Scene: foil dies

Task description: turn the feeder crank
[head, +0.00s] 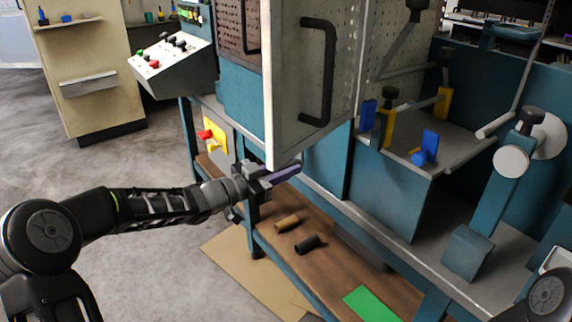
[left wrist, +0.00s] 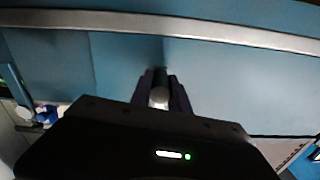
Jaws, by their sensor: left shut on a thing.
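My left gripper (head: 284,173) reaches in from the left, in front of the blue machine and above its wooden lower shelf. In the left wrist view its dark fingers (left wrist: 161,76) are closed around a pale, rounded piece (left wrist: 159,97). The piece looks like the end of a handle or knob. The fingers hide most of it, so I cannot tell whether it belongs to the feeder crank. In the head view it is hidden by the gripper. My right gripper is not in view.
An open cabinet door (head: 312,100) with a black handle hangs just above my left gripper. A wooden-coloured cylinder (head: 287,223) and a black cylinder (head: 308,244) lie on the lower shelf (head: 345,262). A blue lever arm (head: 496,190) stands at right. Floor at left is clear.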

